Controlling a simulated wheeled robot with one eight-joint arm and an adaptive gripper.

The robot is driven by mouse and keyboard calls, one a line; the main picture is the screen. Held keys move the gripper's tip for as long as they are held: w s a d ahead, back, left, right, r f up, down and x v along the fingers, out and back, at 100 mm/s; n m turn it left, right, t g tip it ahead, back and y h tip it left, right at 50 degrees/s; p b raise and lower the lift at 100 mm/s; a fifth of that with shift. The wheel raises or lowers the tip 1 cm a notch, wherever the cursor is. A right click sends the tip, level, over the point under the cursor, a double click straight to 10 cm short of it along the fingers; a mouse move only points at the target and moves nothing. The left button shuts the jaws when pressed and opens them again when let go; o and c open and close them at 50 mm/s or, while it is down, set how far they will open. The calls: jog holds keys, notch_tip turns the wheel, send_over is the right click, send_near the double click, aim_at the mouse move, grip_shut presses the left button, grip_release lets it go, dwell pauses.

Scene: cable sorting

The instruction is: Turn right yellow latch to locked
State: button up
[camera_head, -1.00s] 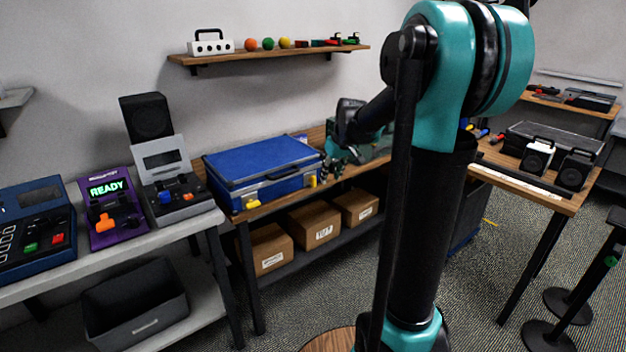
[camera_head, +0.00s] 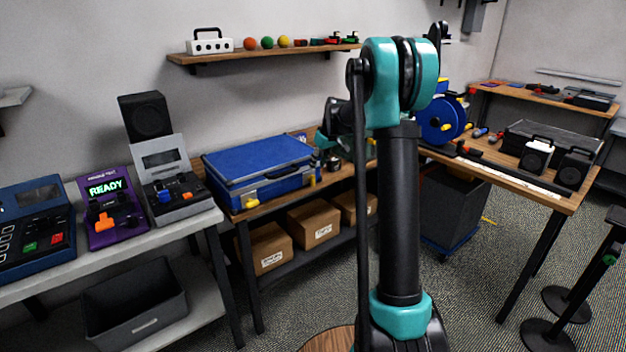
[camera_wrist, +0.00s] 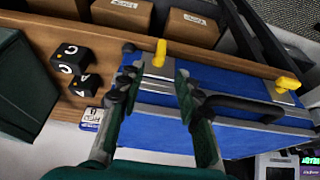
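A blue case (camera_head: 262,165) lies closed on the wooden bench, with two yellow latches on its front. The right yellow latch (camera_head: 312,181) looks narrow and upright. The left yellow latch (camera_head: 252,203) looks wider. In the wrist view, which is turned about, the right latch (camera_wrist: 159,53) stands upright at the left, and the other latch (camera_wrist: 287,83) is slanted at the right. My gripper (camera_wrist: 155,68) is open and empty, with its fingers on either side of the right latch in the picture. I cannot tell how far apart they are in depth. In the head view the gripper is mostly hidden by my arm.
Black lettered cubes (camera_wrist: 73,58) and a dark green box (camera_wrist: 22,85) stand beside the case. The case's black handle (camera_wrist: 245,105) lies between the latches. Cardboard boxes (camera_head: 313,224) sit on the shelf below. A grey device (camera_head: 178,185) stands left of the case.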

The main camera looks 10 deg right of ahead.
aim_at(314, 176)
jog(key=x, duration=0.9)
grip_shut()
